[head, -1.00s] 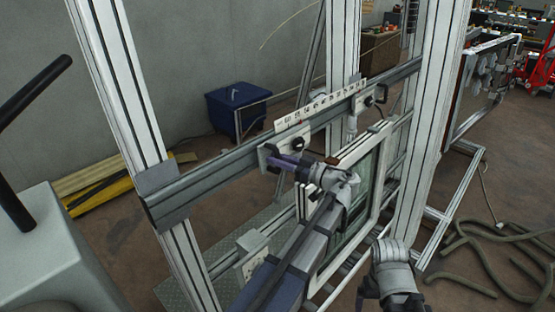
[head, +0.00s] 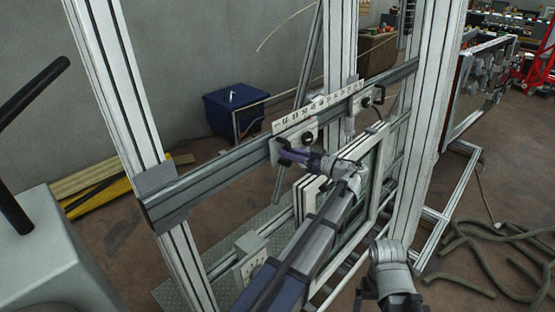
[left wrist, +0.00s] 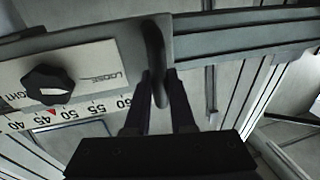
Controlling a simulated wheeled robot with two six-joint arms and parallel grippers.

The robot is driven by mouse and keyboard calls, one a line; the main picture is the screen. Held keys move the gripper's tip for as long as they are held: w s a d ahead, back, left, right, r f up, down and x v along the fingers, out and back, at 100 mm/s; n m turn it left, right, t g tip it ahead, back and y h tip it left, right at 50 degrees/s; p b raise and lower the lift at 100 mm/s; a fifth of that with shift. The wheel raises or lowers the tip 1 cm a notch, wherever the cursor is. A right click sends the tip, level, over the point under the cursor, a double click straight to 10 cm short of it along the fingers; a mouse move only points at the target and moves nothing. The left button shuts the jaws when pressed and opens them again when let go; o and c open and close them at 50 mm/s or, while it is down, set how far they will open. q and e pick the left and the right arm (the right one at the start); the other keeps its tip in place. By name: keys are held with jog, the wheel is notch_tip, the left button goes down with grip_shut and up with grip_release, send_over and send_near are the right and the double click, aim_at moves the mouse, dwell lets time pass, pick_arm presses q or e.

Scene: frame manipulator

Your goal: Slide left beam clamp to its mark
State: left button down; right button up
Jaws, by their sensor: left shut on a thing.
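The left beam clamp (head: 281,149) is a pale plate with a black knob, sitting on the grey horizontal beam (head: 215,175). My left gripper (head: 290,156) is shut on its handle. In the left wrist view, the dark handle (left wrist: 156,62) stands between the fingers (left wrist: 155,98). There the clamp's plate (left wrist: 95,68) shows its black knob and the word LOOSE. A small red pointer (left wrist: 48,113) at its edge meets the scale (left wrist: 85,112) near 45. My right gripper (head: 366,296) is low in the head view, apart from the beam, its fingertips unclear.
A second clamp (head: 373,97) sits farther right on the beam. White uprights (head: 120,95) flank the frame, and a framed glass pane (head: 372,165) stands behind my left arm. A blue box (head: 232,110) is at the wall. Hoses (head: 495,245) lie on the floor at right.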

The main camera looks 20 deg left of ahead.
pick_arm(q)
jog(key=w, duration=0.2)
jog(key=w+d, duration=0.1)
jog(key=shift+w+d, duration=0.15)
jog(key=shift+w, duration=0.2)
jog(key=c, duration=0.8)
grip_release()
jog(key=shift+o, duration=0.2)
jog(key=shift+d, duration=0.1)
jog(key=s+d, duration=0.1)
jog(key=d, duration=0.6)
jog(key=shift+d, duration=0.25)
